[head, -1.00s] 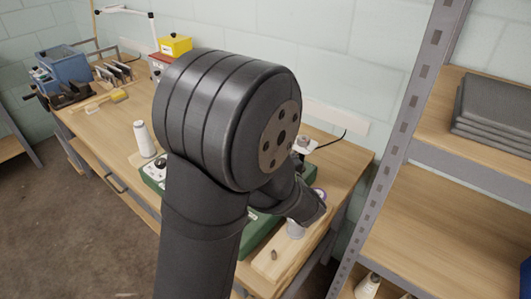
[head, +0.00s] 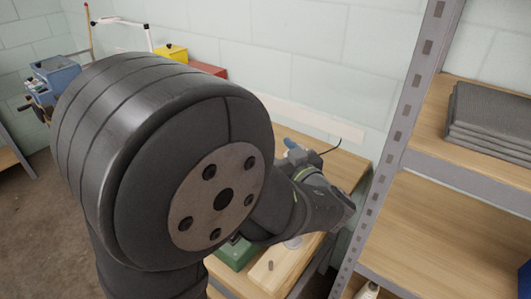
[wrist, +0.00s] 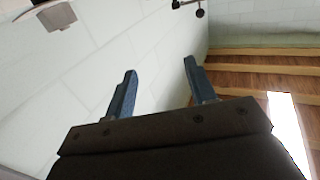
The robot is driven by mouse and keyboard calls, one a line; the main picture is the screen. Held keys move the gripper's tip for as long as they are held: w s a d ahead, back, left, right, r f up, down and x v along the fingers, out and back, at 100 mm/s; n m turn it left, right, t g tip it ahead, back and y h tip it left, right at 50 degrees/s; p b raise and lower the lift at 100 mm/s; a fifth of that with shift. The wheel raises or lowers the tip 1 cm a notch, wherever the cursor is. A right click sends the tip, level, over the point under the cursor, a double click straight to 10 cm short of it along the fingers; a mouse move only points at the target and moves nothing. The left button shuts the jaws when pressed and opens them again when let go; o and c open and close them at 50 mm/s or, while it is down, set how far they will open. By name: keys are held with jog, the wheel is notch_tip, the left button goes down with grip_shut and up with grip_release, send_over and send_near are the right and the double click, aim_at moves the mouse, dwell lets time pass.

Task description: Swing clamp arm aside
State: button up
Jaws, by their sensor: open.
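No clamp arm can be made out in either view. The green device (head: 236,253) on the bench is mostly hidden behind my arm in the head view; only a front part shows. My gripper (wrist: 160,72) is open and empty in the wrist view, with two blue fingers apart and only pale wall between them. In the head view, my dark arm covers the middle of the bench. A small blue piece, which looks like a fingertip, shows beyond the wrist, above the bench's back right part.
A light wooden board (head: 270,268) lies right of the green device. A metal shelf rack (head: 398,150) with folded dark cloth (head: 492,120) stands at the right. Yellow (head: 172,52) and red (head: 208,70) boxes and a blue machine (head: 55,78) are at the back left.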

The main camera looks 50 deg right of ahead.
jog(key=s+r, duration=0.3)
jog(key=s, duration=0.2)
jog(key=shift+s+a+r, duration=0.15)
jog(key=shift+s+a, duration=0.15)
jog(key=shift+a, duration=0.05)
jog(key=shift+c, duration=0.2)
